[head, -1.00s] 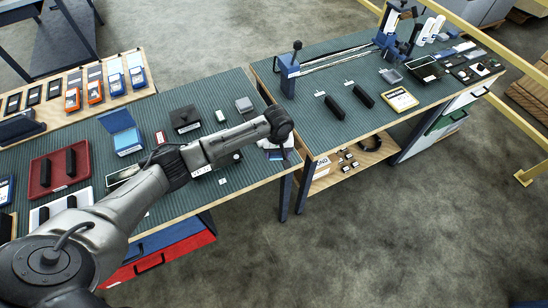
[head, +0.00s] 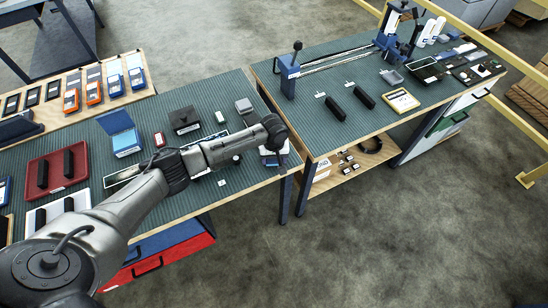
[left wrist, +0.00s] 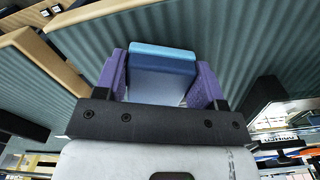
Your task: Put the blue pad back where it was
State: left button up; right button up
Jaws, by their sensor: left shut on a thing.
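A blue pad (left wrist: 162,62) sits between the two purple fingers of my left gripper (left wrist: 163,88) in the left wrist view. The fingers are shut on its sides. In the head view my left gripper (head: 273,158) is mostly hidden below the wrist, near the right front corner of the left green-topped bench (head: 240,182). The pad cannot be made out clearly there. I cannot tell whether it touches the bench. My right gripper is not in view.
A red tray (head: 57,187) with black pads lies on the left bench, near an open blue box (head: 120,130). The right bench (head: 300,108) holds two black pads and a yellow-edged card (head: 401,100). A gap separates the benches. Bare floor (head: 400,240) lies in front.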

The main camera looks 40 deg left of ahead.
pick_arm(q)
jog(key=shift+f, duration=0.15)
jog(key=o, duration=0.9)
notch_tip(320, 180, up, 12)
jog(key=p, duration=0.2)
jog(key=s+d+f+m+t+h, duration=0.1)
jog(key=s+d+f+m, duration=0.3)
jog(key=s+d, duration=0.4)
jog(key=s+d+f+m+t+h, duration=0.1)
jog(key=s+d+f+m, duration=0.35)
jog(key=s+d, duration=0.4)
jog(key=s+a+r+m+y, duration=0.1)
jog(key=s+a+r, duration=0.1)
jog(key=s, duration=0.6)
jog(key=s+a+r+m+t, duration=0.1)
jog(key=s+a, duration=0.1)
jog(key=s, duration=0.7)
jog(key=shift+r+t+y, duration=0.3)
jog(key=shift+r+y, duration=0.1)
jog(key=shift+w+a, duration=0.1)
